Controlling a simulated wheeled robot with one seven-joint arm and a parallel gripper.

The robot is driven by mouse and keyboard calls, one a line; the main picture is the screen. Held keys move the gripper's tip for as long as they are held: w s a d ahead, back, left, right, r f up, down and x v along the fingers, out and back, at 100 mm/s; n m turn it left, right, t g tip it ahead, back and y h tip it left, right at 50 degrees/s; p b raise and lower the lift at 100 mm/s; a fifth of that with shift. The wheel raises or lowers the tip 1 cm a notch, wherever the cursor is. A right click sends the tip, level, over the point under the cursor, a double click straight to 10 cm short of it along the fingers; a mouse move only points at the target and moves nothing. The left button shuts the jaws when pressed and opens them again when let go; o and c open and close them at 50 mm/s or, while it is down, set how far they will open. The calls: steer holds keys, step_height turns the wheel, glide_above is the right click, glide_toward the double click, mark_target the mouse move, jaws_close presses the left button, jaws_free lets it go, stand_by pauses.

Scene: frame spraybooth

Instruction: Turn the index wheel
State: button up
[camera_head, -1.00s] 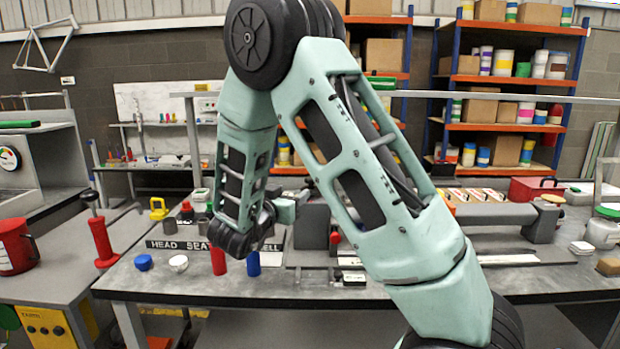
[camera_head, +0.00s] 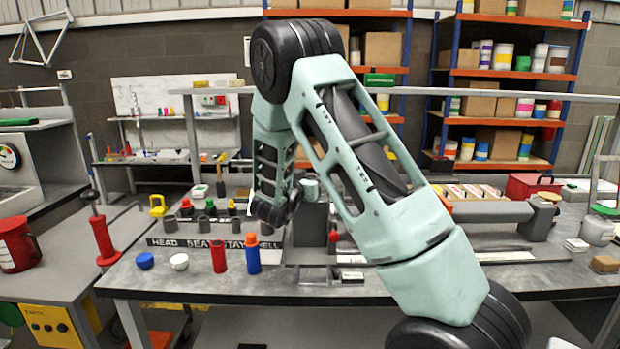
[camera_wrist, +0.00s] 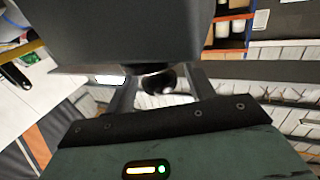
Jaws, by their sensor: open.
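In the wrist view my gripper (camera_wrist: 160,82) has its two fingers apart. A dark round knob-like part (camera_wrist: 157,79) shows between them, under a large dark grey block (camera_wrist: 130,30). I cannot tell whether this round part is the index wheel, nor whether the fingers touch it. In the head view my arm reaches down to the bench beside a dark grey upright block (camera_head: 309,226). The fingertips are hidden there, and no index wheel can be clearly made out.
The bench (camera_head: 215,288) carries a label strip (camera_head: 190,243), a red cylinder (camera_head: 219,256), a blue bottle with an orange top (camera_head: 252,254), a blue cap (camera_head: 145,261) and a white cap (camera_head: 179,261). A grey horizontal bar (camera_head: 480,212) lies to the right.

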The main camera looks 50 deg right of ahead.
steer(key=c, duration=0.9)
steer(key=shift+c, duration=0.2)
steer(key=shift+f+t+b, duration=0.1)
steer(key=shift+t+b, duration=0.2)
steer(key=shift+b, duration=0.05)
steer(key=n+t+y+b, duration=0.1)
steer(key=t, duration=0.1)
steer(key=n+t+y+b, duration=0.1)
steer(key=n+b, duration=0.1)
steer(key=shift+f+t, duration=0.2)
steer(key=shift+t, duration=0.2)
steer(key=n+t+y+b, duration=0.4)
steer(key=t+b, duration=0.1)
steer(key=b, duration=0.1)
steer(key=shift+s+d+y, duration=0.1)
steer(key=shift+y, duration=0.2)
steer(key=n+t+y+b, duration=0.2)
steer(key=n+y+b, duration=0.1)
steer(key=y, duration=0.1)
steer(key=shift+r+n, duration=0.15)
steer(key=shift+n, duration=0.15)
steer(key=shift+r+n+t+y, duration=0.1)
steer(key=shift+n+t+y, duration=0.25)
steer(key=shift+n+y, duration=0.6)
steer(key=shift+n+t+y, duration=0.35)
steer(key=shift+n+y, duration=0.1)
steer(key=shift+y, duration=1)
steer(key=shift+r, duration=0.1)
steer(key=o, duration=0.9)
